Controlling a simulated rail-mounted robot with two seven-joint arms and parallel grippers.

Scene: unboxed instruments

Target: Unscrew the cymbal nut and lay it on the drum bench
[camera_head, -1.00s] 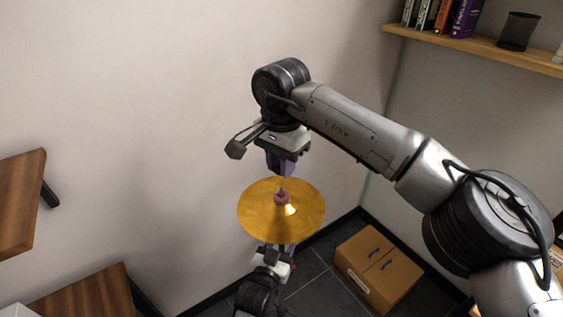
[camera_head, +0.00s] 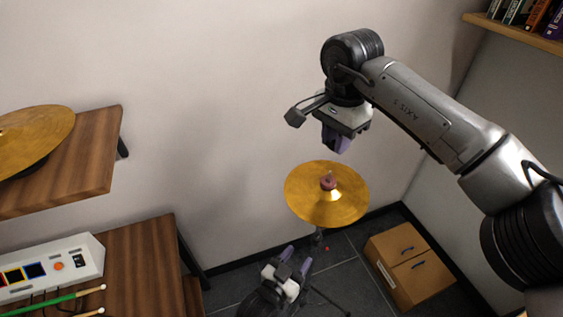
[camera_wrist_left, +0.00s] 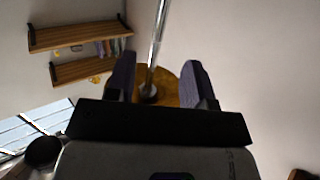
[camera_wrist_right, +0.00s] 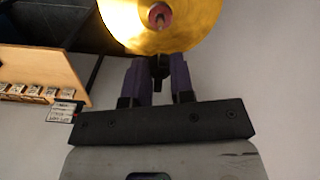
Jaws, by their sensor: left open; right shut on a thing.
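The brass cymbal (camera_head: 305,208) sits on its stand (camera_head: 317,241), with a reddish washer (camera_head: 328,183) and the rod tip at its centre. My right gripper (camera_head: 336,143) is above the cymbal, clear of the rod. In the right wrist view its fingers are shut on a small dark piece, seemingly the cymbal nut (camera_wrist_right: 160,68). My left gripper (camera_head: 295,262) is open and empty, below the cymbal and left of the stand. The stand rod (camera_wrist_left: 157,45) shows beyond its fingers in the left wrist view. A wooden bench (camera_head: 140,262) is at lower left.
A drum module (camera_head: 55,265) and drumsticks (camera_head: 60,300) lie on the bench; its right part is bare. A higher wooden shelf (camera_head: 95,165) holds another cymbal (camera_head: 35,135). A cardboard box (camera_head: 408,270) stands on the floor at right.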

